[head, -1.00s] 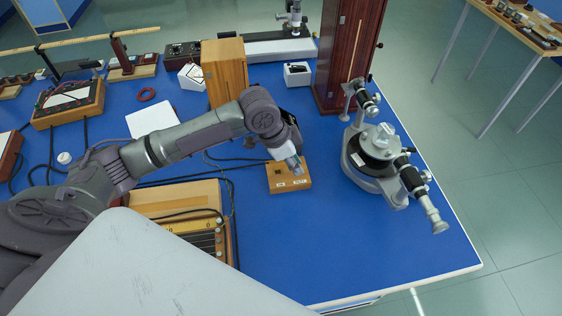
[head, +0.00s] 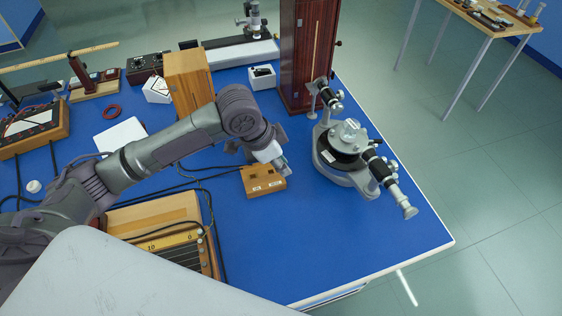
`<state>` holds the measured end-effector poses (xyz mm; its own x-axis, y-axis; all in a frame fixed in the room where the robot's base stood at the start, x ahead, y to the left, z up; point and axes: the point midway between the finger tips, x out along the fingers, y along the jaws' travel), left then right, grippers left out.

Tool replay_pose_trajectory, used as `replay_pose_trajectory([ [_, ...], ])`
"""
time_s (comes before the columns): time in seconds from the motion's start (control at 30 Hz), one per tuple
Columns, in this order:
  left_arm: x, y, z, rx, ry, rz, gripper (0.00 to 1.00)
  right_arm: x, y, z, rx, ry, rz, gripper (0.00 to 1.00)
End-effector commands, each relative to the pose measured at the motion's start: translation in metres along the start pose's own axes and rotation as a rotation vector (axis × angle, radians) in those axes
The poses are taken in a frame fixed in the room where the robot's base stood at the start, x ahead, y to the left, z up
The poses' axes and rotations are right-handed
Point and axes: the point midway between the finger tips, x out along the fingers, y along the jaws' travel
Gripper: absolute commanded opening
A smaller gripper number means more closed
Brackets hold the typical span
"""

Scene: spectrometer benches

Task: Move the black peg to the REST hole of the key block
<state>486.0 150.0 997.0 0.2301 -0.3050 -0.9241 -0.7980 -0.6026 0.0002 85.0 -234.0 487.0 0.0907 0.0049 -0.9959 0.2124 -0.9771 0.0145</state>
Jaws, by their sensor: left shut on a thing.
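The key block (head: 263,186) is a small wooden block with two pale labels on its front face. It lies on the blue bench top in the middle of the head view. My left gripper (head: 281,167) is at the block's back right corner, low over it, and hides part of its top. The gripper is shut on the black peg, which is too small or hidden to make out. A dark hole shows in the block's top, left of the fingers. The label words are too small to read surely. My right gripper is out of view.
A tall dark wooden case (head: 305,55) and a lighter wooden box (head: 188,82) stand behind. Black cables (head: 208,200) run left of the block. The bench front right is clear.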

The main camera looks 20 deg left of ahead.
Motion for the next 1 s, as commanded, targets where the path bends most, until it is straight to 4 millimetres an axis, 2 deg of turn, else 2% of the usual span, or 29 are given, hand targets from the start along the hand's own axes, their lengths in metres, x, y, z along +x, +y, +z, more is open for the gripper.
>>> replay_pose_trajectory([
  [0.13, -0.003, -0.001, -0.001, -0.001, 0.0, 0.0, 0.0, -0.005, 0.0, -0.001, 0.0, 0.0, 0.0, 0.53],
  [0.23, 0.002, -0.011, -0.002, -0.004, 0.001, 0.002, 0.0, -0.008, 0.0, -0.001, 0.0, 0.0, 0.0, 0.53],
  [0.37, 0.016, -0.039, -0.001, -0.01, 0.005, 0.003, 0.0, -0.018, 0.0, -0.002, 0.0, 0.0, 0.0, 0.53],
  [0.5, 0.037, -0.071, 0.009, -0.009, 0.005, 0.004, 0.0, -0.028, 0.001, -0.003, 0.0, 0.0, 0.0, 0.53],
  [0.6, 0.049, -0.088, 0.019, -0.007, 0.003, 0.003, 0.0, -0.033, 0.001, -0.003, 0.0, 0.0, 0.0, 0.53],
  [0.77, 0.061, -0.1, 0.028, -0.002, 0.0, 0.002, 0.0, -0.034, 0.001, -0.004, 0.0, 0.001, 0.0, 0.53],
  [1.0, 0.068, -0.101, 0.032, 0.0, -0.001, 0.001, 0.0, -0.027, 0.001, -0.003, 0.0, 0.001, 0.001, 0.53],
])
